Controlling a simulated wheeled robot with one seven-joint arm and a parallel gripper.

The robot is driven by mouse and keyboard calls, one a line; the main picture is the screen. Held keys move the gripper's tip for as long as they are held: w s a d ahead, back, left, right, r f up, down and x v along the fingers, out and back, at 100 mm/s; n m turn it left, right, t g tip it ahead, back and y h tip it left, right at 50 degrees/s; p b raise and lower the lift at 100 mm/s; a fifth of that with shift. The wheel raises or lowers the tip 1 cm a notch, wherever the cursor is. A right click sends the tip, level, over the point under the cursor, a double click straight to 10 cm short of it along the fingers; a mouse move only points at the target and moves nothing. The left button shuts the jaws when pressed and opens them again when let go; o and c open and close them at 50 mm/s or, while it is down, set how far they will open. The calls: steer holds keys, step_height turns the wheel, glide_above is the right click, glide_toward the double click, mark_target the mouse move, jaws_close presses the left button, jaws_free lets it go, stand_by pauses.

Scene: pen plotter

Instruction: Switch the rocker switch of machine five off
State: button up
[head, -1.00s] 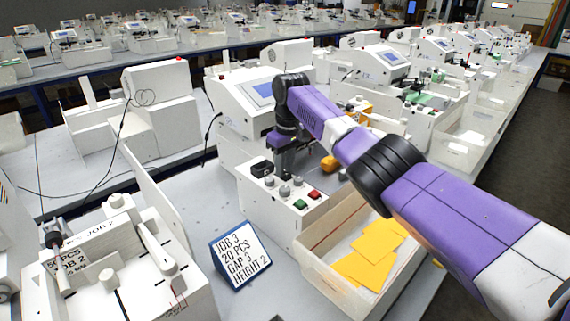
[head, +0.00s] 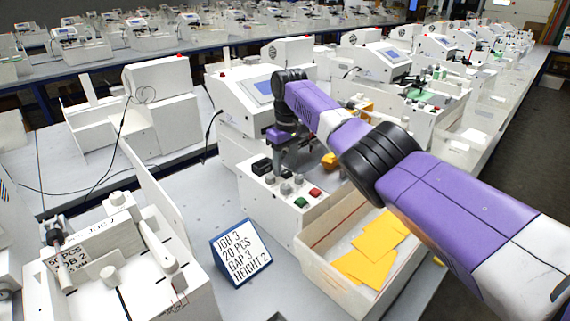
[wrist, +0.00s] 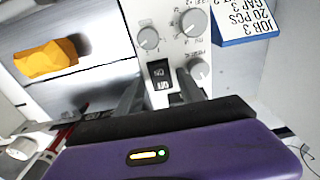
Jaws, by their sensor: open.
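The black rocker switch (wrist: 159,73) sits on the white control panel in the wrist view, with white ON and OFF lettering on it. In the head view it is the small black block (head: 262,167) on the panel of the machine (head: 262,200) beneath my arm. My gripper (wrist: 160,92) is open, with its grey fingers apart on either side of the switch's lower end in the wrist view. In the head view my gripper (head: 281,166) is just above the panel beside the switch. I cannot tell whether the fingers touch anything, or read a machine number.
Grey knobs (wrist: 193,22) surround the switch. Red (head: 315,193) and green (head: 300,202) buttons lie nearby. A tray (head: 318,267) holds yellow sheets (head: 372,245). A job sign (head: 240,252) stands left of it. A yellow-orange part (wrist: 46,60) lies beside the panel.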

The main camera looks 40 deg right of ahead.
mark_target(287, 171)
step_height(287, 171, up, 8)
steer(key=shift+s+b, duration=0.25)
steer(key=shift+b, duration=0.2)
steer(key=shift+s+f, duration=0.1)
steer(key=shift+f, duration=0.05)
stand_by(0.4)
